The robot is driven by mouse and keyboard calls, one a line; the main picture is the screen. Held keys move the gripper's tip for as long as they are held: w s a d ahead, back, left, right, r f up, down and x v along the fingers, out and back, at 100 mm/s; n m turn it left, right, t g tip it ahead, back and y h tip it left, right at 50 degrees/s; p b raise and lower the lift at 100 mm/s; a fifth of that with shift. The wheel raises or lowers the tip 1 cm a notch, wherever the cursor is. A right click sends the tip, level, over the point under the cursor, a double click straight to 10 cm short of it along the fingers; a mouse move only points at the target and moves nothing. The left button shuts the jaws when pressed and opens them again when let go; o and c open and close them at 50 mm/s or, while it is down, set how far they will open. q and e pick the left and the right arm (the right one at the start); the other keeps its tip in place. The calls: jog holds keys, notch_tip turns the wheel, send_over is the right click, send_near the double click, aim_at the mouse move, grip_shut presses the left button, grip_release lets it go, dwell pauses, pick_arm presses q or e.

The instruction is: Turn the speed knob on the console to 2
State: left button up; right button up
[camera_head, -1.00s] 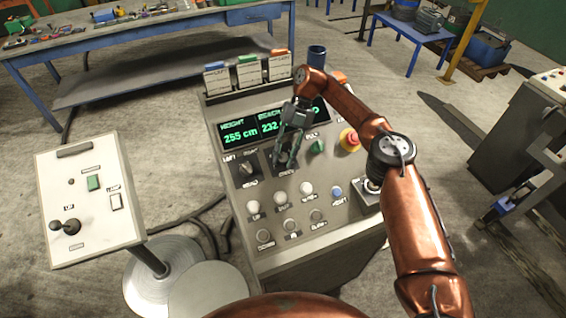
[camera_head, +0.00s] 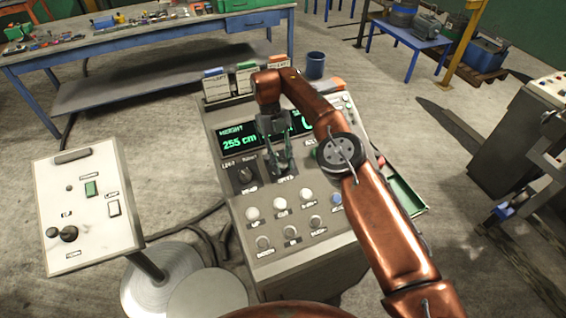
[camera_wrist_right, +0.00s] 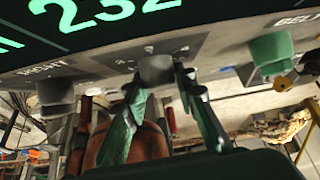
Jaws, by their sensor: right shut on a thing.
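The console (camera_head: 300,225) stands in front of me with a lit display (camera_head: 238,141) reading 255 cm for height. My right gripper (camera_head: 280,170) is over the middle knob, above the label that seems to read SPEED. In the right wrist view the grey speed knob (camera_wrist_right: 157,69) sits between the two fingers of my right gripper (camera_wrist_right: 162,84), which is shut on it. The fingers hide most of the knob and its scale in the head view, so its setting cannot be read. My left gripper is not in view.
A dark knob (camera_head: 245,175) is left of the gripper; a green knob (camera_wrist_right: 271,52) is on its other side. Several round buttons (camera_head: 279,203) lie below. A joystick panel (camera_head: 88,207) stands at left. A blue cup (camera_head: 315,65) is behind the console.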

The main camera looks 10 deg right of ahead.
jog(key=shift+s+f, duration=0.1)
jog(key=shift+f, duration=0.15)
jog(key=o, duration=1.1)
jog(key=shift+r, duration=0.1)
jog(key=shift+o, duration=0.3)
jog(key=shift+r, duration=0.1)
